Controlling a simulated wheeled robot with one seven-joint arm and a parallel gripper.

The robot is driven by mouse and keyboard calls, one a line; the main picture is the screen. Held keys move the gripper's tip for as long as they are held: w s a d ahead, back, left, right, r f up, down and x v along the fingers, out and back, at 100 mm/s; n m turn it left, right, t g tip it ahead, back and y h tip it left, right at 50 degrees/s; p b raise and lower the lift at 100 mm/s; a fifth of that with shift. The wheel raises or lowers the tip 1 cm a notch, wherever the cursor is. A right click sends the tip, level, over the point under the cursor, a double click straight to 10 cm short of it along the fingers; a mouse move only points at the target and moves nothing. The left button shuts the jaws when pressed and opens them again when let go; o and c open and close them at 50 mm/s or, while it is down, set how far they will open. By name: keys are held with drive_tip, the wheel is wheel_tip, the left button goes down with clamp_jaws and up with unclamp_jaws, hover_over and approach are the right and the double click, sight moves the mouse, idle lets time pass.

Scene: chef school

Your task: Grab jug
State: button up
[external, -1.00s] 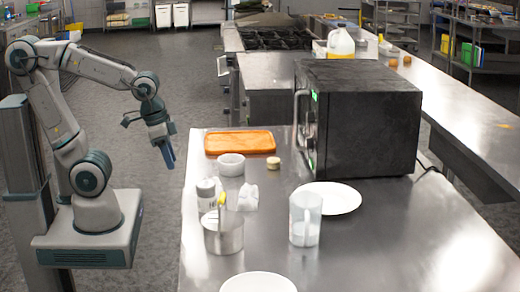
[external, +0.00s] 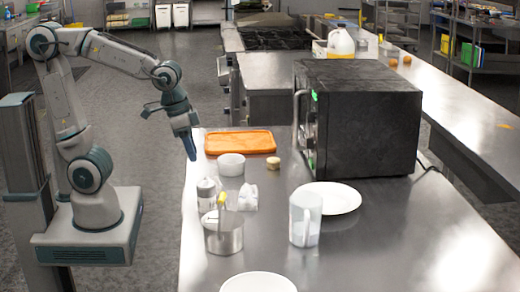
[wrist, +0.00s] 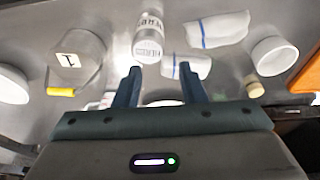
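A translucent white jug (external: 305,219) with a handle stands upright on the metal table, in front of the white plate. In the wrist view, a small pale shape left of the fingers may be part of it; I cannot tell. My gripper (external: 191,148) is above the table's left edge, near the orange board, well left of the jug and higher than it. In the wrist view, the fingers of my gripper (wrist: 162,83) are apart with nothing held between them. A larger white container (external: 341,42) with a handle stands far back.
A metal pot (external: 223,238), shaker (external: 206,197), crumpled white item (external: 248,198) and white bowl (external: 231,165) stand between my gripper and the jug. The orange board (external: 240,142) and black microwave (external: 365,120) are behind. The table right of the jug is clear.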

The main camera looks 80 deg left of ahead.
drive_tip(key=w+d+r+p, duration=0.2)
drive_tip(key=w+d+r, duration=0.1)
drive_tip(key=w+d, duration=0.85)
drive_tip(key=t+p, duration=0.1)
drive_tip(key=p, duration=0.1)
approach(306, 225)
drive_tip(key=shift+n+t+y, duration=0.3)
drive_tip(key=x, duration=0.3)
drive_tip(key=p+x, duration=0.1)
drive_tip(key=x, duration=0.3)
drive_tip(key=s+p+x, duration=0.1)
drive_tip(key=x, duration=0.3)
drive_tip(key=shift+f, duration=0.45)
drive_tip(key=shift+c, duration=0.4)
clamp_jaws()
